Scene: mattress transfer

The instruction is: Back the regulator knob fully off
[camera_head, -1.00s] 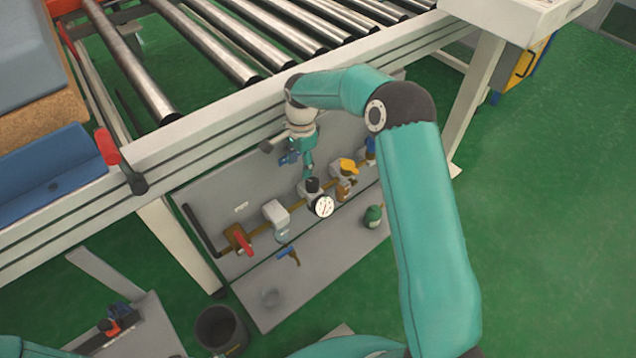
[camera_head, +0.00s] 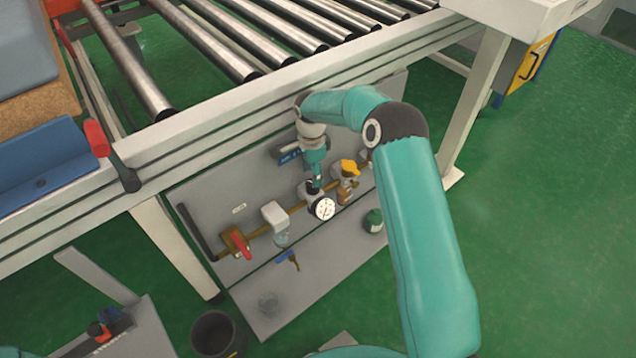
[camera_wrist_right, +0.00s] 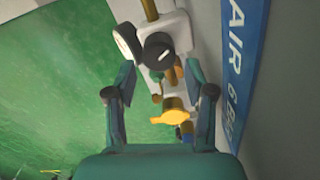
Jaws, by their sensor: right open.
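The regulator (camera_head: 308,195) is a pale body on the brass pipe, with a black knob (camera_wrist_right: 158,47) on top and a round white pressure gauge (camera_head: 323,209) beside it. The gauge also shows in the right wrist view (camera_wrist_right: 125,42). My right gripper (camera_wrist_right: 158,92) is open and empty, its two fingers spread to either side. The knob lies ahead between the finger lines, beyond the tips, with no visible contact. In the head view, the right gripper (camera_head: 316,178) comes down from above, right over the regulator, and partly hides the knob. My left gripper is not in view.
A yellow-handled valve (camera_head: 350,168) stands close right of the regulator. Left are a pale filter unit (camera_head: 275,216) and a red lever (camera_head: 242,246). A blue-handled valve (camera_head: 287,260) sits lower. A blue AIR label (camera_wrist_right: 240,65) is beside the fingers. The conveyor frame (camera_head: 225,110) overhangs the panel.

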